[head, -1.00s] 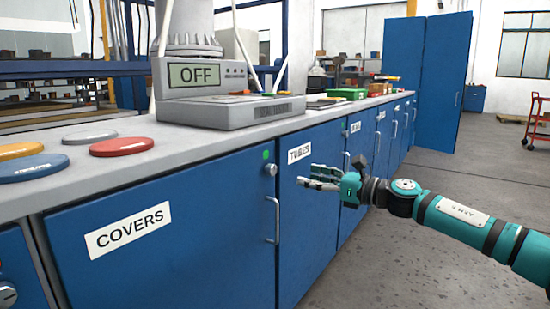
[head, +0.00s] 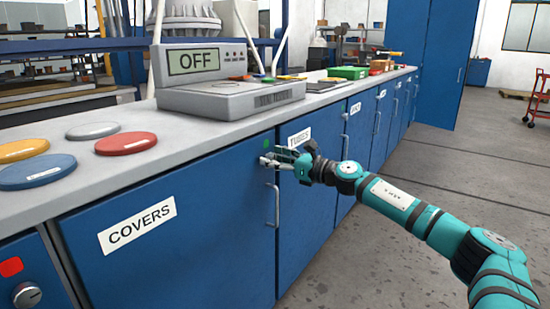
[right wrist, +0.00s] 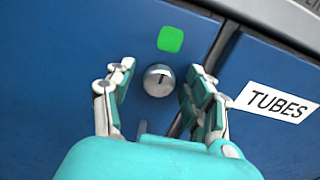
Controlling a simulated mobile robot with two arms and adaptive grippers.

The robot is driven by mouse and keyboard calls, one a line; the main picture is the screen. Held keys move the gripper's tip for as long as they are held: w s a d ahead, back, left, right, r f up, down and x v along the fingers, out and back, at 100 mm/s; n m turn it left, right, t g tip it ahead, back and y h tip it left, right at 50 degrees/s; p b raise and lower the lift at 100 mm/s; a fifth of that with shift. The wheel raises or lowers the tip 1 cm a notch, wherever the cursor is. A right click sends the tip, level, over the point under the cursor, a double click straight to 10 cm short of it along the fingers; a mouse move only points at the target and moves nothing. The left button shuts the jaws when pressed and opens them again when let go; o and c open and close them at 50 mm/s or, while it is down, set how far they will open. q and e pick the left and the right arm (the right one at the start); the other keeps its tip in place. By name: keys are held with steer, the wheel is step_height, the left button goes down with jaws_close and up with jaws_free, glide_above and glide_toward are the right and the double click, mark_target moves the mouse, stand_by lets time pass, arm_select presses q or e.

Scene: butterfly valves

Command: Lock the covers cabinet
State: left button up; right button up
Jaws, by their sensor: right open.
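The covers cabinet door (head: 180,245) is blue, stands shut and carries a COVERS label (head: 137,225). In the right wrist view its round silver lock knob (right wrist: 159,81) shows with a dark, slightly tilted slot. A green square (right wrist: 171,39) sits just above the knob and also shows in the head view (head: 267,143). My right gripper (head: 268,160) is at the knob, which it largely hides in the head view. In the right wrist view its open fingers (right wrist: 158,76) stand on either side of the knob, with gaps. My left gripper is out of view.
The door's bar handle (head: 274,206) is just below my right gripper. The TUBES cabinet (head: 298,225) adjoins on the right. A device reading OFF (head: 228,85) and coloured discs (head: 126,143) stand on the counter above.

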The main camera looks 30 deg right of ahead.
jaws_close()
stand_by(0.4)
